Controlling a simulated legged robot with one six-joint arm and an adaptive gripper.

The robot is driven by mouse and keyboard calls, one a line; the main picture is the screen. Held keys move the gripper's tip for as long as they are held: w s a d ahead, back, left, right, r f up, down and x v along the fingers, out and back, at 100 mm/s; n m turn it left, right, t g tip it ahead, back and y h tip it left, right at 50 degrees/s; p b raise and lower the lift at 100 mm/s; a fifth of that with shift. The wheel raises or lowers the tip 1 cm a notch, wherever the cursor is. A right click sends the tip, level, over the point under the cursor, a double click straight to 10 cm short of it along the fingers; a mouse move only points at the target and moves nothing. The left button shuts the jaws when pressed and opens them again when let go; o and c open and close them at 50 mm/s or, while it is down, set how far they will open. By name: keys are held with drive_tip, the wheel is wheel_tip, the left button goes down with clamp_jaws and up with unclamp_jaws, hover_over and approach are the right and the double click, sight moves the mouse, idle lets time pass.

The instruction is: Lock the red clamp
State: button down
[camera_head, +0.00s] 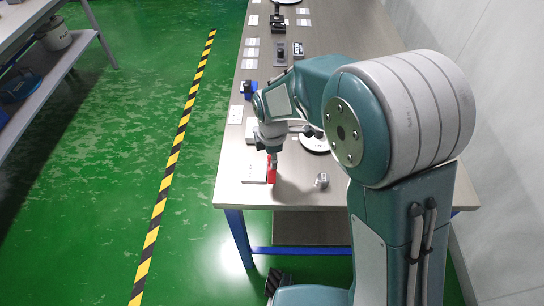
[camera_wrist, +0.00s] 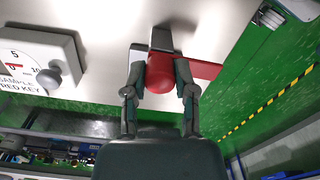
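The red clamp (camera_head: 272,174) is at the near left corner of the grey workbench, under my gripper (camera_head: 272,154). In the wrist view, its rounded red end (camera_wrist: 160,72) lies between the two fingers of my gripper (camera_wrist: 160,80), with a flat red part (camera_wrist: 205,69) running to the right behind a finger. A grey metal block (camera_wrist: 162,39) sits just beyond the red end. The fingers stand apart, one on each side, very close to the red end. I cannot tell whether they touch it.
A pale plate with a dial (camera_wrist: 30,60) and a grey knob (camera_wrist: 50,77) lies left of the clamp in the wrist view. A small metal cylinder (camera_head: 321,180) stands right of the clamp. The bench's left edge is close, with green floor beyond.

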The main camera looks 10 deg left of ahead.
drive_tip(key=shift+m, duration=0.4)
drive_tip(key=m, duration=0.3)
drive_tip(key=shift+m, duration=0.4)
drive_tip(key=m, duration=0.4)
drive_tip(key=shift+m, duration=0.3)
drive_tip(key=m, duration=0.8)
drive_tip(key=shift+m, duration=0.3)
drive_tip(key=shift+c, duration=2.1)
unclamp_jaws()
drive_tip(key=shift+a, duration=0.15)
